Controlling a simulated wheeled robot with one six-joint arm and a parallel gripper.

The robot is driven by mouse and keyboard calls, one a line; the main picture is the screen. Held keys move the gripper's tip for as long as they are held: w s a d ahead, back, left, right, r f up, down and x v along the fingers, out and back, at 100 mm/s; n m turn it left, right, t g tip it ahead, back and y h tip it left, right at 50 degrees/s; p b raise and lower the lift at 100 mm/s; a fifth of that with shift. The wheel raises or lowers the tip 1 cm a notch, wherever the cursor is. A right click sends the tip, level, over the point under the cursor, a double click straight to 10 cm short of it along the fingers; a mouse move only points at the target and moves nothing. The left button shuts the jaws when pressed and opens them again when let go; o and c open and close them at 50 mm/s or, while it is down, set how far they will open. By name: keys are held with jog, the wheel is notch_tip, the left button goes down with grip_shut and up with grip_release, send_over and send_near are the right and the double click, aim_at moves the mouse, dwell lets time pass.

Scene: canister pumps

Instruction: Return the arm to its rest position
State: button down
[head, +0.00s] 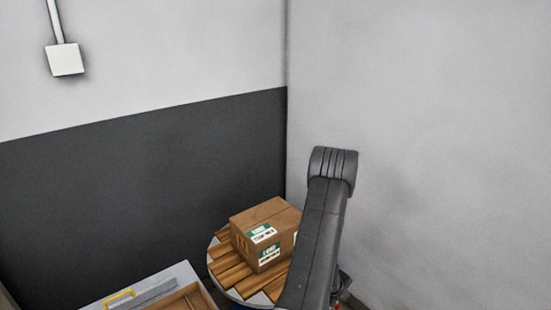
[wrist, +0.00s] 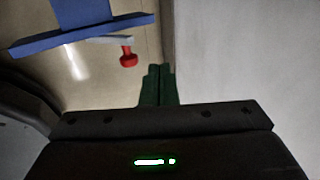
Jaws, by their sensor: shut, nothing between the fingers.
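My gripper (wrist: 159,72) shows in the wrist view as two dark green fingers side by side, shut with nothing between them. The head view shows my dark arm, bent, rising at the right of centre; my gripper itself is not seen there. In the wrist view the fingers point toward a tan surface and a pale grey one, and touch nothing that I can see.
A cardboard box (head: 265,233) sits on wooden slats on a round top, partly behind my arm. A tray (head: 188,273) with a yellow handle (head: 119,298) is at bottom left. A red knob (wrist: 127,57) and blue part (wrist: 85,32) are near my fingers. Walls meet behind.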

aim_at(339, 305)
notch_tip(339, 305, down, 2)
jog(key=shift+f+b, duration=0.15)
jog(key=shift+b, duration=0.2)
jog(key=shift+d+f, duration=0.15)
jog(key=shift+f, duration=0.1)
jog(key=shift+f+b, duration=0.25)
jog(key=shift+b, duration=0.25)
